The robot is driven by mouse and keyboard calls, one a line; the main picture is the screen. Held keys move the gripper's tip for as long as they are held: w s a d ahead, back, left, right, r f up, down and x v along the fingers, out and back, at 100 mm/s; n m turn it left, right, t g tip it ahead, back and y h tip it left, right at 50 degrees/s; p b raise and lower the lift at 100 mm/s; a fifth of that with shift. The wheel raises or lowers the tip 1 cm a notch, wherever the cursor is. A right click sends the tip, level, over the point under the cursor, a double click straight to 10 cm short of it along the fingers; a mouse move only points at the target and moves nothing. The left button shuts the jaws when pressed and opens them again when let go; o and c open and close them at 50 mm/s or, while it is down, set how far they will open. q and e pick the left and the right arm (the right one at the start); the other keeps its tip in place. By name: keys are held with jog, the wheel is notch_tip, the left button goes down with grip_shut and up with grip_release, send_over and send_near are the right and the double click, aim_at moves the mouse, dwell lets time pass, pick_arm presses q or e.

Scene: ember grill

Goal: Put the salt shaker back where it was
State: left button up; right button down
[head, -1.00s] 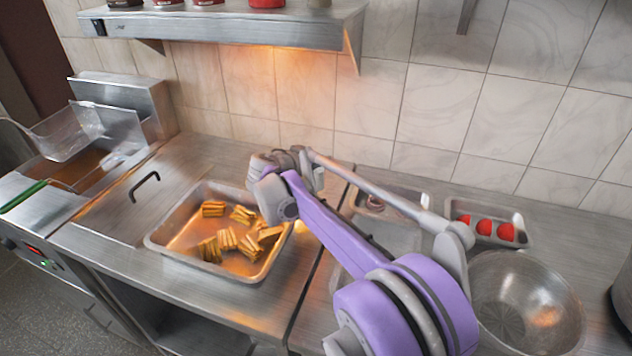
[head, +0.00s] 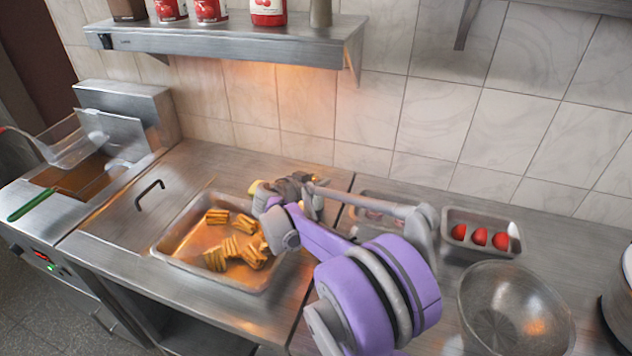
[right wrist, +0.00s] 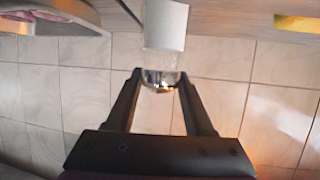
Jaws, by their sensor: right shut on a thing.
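In the right wrist view, the salt shaker (right wrist: 165,25) has a white body and a shiny, rounded metal end. The metal end sits between the two dark fingers of my right gripper (right wrist: 161,78), which is shut on it. In the head view, my right gripper (head: 291,192) is over the back right corner of the fry tray, below the wall shelf (head: 220,48). My own arm hides the fingers there, and I cannot make out the shaker. My left gripper is not in view.
On the shelf stand a brown container (head: 128,8), red cans (head: 211,10), a red-labelled jar (head: 268,12) and a grey-brown cylinder (head: 321,12). The shelf's right end looks clear.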

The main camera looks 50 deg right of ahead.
jog(key=shift+f, duration=0.1)
jog(key=shift+f, duration=0.1)
jog(key=shift+c, duration=1.4)
grip_release()
jog(key=shift+r, duration=0.25)
jog(key=v, duration=1.2)
jog(key=shift+f, duration=0.15)
